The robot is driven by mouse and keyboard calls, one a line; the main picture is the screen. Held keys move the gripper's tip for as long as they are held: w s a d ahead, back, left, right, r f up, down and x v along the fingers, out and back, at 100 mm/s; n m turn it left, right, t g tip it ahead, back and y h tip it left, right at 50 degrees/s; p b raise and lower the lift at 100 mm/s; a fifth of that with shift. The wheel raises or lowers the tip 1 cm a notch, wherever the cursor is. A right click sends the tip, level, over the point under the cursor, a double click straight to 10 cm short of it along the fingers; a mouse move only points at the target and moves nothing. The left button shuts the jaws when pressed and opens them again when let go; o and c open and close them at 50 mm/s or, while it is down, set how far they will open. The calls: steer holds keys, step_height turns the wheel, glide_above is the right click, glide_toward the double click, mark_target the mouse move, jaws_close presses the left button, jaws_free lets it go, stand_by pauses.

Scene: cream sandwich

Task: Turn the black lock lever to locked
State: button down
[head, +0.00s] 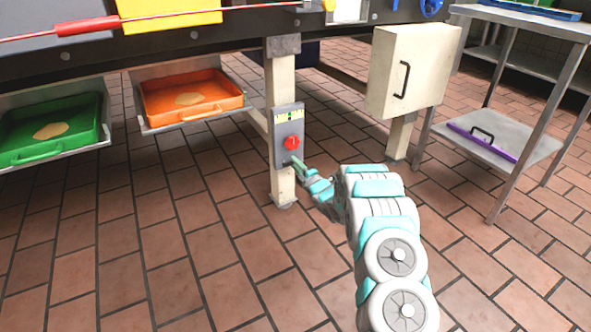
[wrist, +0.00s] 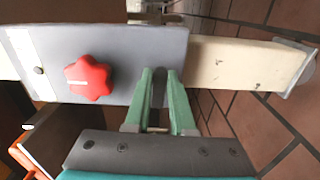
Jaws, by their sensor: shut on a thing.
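A grey control panel (head: 289,120) is fixed to a cream table leg. It has a red star-shaped knob (head: 292,142) and a small yellow-green scale above it. In the wrist view the panel (wrist: 120,50) lies sideways, with the red knob (wrist: 89,78) left of my fingers. My gripper (head: 292,161) reaches the panel's lower part, below the knob. In the wrist view its two green fingers (wrist: 160,80) are close together over a narrow dark piece, seemingly the black lock lever (wrist: 159,90). The fingers hide most of the lever, so its setting cannot be read.
Green (head: 50,132) and orange (head: 192,97) trays hang under the table at left. A cream box (head: 412,70) with a black handle stands at right, near a metal shelf (head: 490,140) bearing a purple item (head: 482,141). The tiled floor in front is clear.

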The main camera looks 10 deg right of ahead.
steer(key=shift+a+n, duration=0.1)
steer(key=shift+n, duration=0.2)
stand_by(0.4)
steer(key=c, duration=0.8)
jaws_free()
steer(key=shift+r, duration=0.1)
steer(key=shift+o, duration=0.2)
steer(key=shift+s, duration=0.1)
steer(key=v, duration=0.7)
steer(key=shift+s+p, duration=0.3)
